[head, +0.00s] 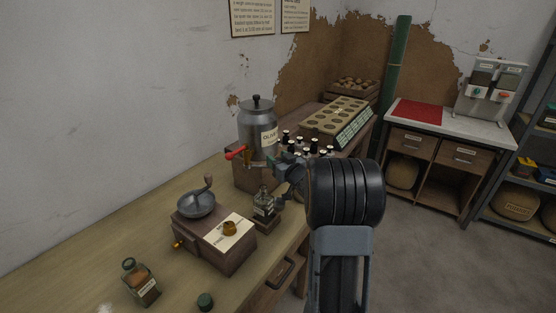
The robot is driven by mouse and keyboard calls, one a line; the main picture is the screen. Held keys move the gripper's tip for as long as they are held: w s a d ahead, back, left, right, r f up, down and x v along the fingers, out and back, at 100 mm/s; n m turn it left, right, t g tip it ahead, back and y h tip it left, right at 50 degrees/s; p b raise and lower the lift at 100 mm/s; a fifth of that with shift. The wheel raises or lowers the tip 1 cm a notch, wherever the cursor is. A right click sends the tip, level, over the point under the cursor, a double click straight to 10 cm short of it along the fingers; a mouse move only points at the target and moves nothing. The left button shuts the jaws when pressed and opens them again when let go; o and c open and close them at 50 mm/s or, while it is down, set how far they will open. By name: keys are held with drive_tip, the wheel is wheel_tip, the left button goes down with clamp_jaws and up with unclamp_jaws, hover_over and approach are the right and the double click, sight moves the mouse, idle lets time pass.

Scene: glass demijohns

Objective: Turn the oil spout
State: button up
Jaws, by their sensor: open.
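A metal oil can (258,130) with a dark lid knob and a pale label stands on a wooden block on the long wooden counter. Its spout has a red handle (236,153) that sticks out toward the left at the can's lower front. My gripper (271,161) is open, to the right of the red handle and in front of the can's lower right side. It looks apart from the handle. A small glass bottle (263,203) with a label stands on a dark base below the spout area. My arm hides part of the counter behind it.
A wooden grinder (214,235) with a crank stands at the front left, near a labelled jar (139,282) and a green cap (205,301). Several small bottles (310,146) and a holed rack (338,115) stand behind my gripper. The counter's left part is clear.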

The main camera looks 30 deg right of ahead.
clamp_jaws()
idle(0.4)
